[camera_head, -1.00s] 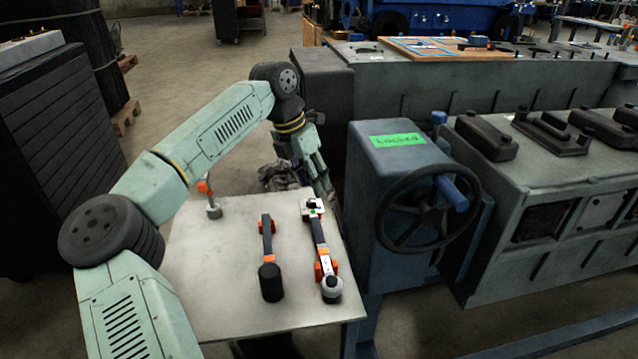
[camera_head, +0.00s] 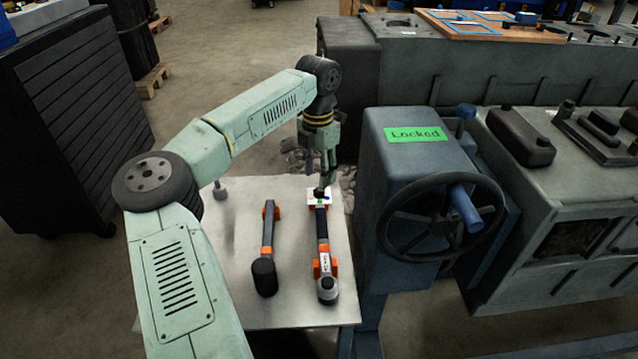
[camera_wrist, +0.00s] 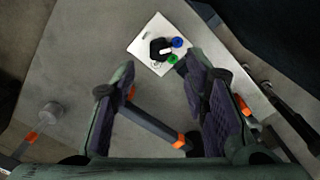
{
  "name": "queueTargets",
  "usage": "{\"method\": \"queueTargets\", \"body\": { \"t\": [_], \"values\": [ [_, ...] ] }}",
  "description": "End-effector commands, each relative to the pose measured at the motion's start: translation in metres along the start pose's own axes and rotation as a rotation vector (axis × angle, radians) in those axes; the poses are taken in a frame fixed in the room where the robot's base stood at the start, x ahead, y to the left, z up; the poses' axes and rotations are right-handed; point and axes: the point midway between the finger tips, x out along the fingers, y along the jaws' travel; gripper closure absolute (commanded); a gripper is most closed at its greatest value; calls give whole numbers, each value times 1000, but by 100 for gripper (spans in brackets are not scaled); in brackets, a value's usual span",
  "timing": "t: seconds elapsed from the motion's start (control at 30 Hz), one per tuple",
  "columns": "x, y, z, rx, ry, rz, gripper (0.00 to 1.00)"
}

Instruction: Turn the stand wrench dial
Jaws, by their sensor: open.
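The stand wrench (camera_head: 323,226) lies in orange holders on the grey metal table (camera_head: 220,300), its round end towards the front. A white plate with a black dial is at its far end (camera_head: 318,196). In the wrist view the plate (camera_wrist: 143,47) carries the black dial (camera_wrist: 160,49), a blue button (camera_wrist: 178,42) and a green button (camera_wrist: 172,59). My gripper (camera_head: 326,172) points down over the far end of the wrench. In the wrist view its fingers (camera_wrist: 156,90) are apart with nothing between them. The dial appears ahead of the fingertips. My right finger hides part of the table.
A black-headed tool (camera_head: 268,235) lies in orange holders left of the wrench. A small post (camera_head: 219,189) stands at the table's back left. Close on the right is a blue stand with a "Locked" label (camera_head: 417,134) and a black handwheel (camera_head: 441,217).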

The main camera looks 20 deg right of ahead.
Motion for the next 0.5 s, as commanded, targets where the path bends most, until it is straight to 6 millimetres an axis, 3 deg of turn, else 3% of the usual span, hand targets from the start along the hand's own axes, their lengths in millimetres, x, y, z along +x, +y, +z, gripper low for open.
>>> {"method": "queueTargets", "body": {
  "t": [0.23,0.5],
  "values": [
    [38,0,0,-1,0,-2,59],
    [50,0,0,-1,0,1,59]
  ]
}}
